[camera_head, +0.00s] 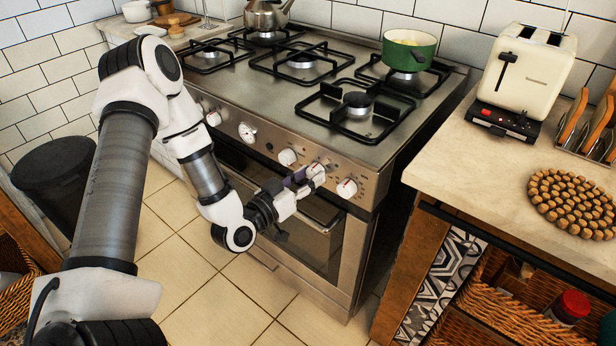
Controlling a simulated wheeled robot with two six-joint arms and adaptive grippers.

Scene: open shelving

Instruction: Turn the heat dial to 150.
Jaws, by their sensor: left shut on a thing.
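The stove's front panel (265,143) carries a row of white dials. My left gripper (311,179) reaches the panel from the lower left and is shut on a white dial (317,169), the second from the right end. The fingers cover part of this dial, and its numbers are too small to read, so I cannot tell its setting. Another white dial (347,188) is just to the right, and one more dial (287,157) is just to the left. My right gripper is out of view.
The oven door (330,265) with its handle lies below my gripper. A green pot (409,49) and a kettle (266,15) stand on the hob. A counter on the right holds a toaster (526,75) and a cork trivet (572,202). Tiled floor in front is clear.

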